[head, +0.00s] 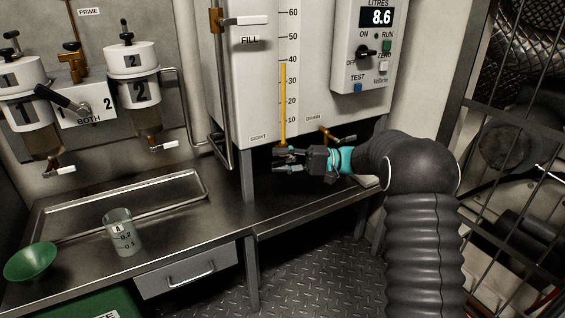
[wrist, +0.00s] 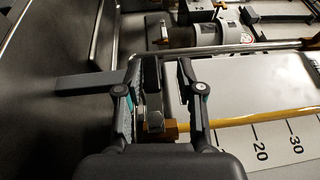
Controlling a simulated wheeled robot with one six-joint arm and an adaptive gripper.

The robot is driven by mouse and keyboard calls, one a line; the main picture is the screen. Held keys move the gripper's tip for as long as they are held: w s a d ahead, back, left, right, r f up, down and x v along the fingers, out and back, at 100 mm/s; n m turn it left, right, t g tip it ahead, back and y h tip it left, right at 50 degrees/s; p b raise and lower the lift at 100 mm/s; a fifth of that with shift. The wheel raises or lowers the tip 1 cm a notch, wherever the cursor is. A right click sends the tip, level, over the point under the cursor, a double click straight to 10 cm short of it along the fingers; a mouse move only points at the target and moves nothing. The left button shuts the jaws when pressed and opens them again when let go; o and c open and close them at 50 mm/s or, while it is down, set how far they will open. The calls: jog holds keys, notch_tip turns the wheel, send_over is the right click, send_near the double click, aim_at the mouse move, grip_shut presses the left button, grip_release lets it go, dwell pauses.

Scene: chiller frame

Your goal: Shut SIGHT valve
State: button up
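The SIGHT valve sits at the foot of the yellow sight tube (head: 283,105), below the SIGHT label (head: 259,138) on the tank. In the wrist view its brass body (wrist: 171,129) and grey handle (wrist: 155,121) show between my fingers; in the head view my gripper largely hides it. My gripper (head: 277,160) is at the valve from the right, with its two fingers apart. In the wrist view my gripper (wrist: 167,75) straddles the handle, which is closer to the left finger. I cannot tell whether either finger touches it.
The DRAIN valve (head: 328,134) is just right of my gripper under the tank. A tank leg (head: 248,175) stands left of it. The steel bench (head: 200,215) holds a beaker (head: 122,232) and a green funnel (head: 31,262). A mesh gate (head: 510,170) is at right.

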jog(key=shift+f, duration=0.15)
jog(key=shift+w+d, duration=0.15)
jog(key=shift+d, duration=0.4)
jog(key=v, duration=1.1)
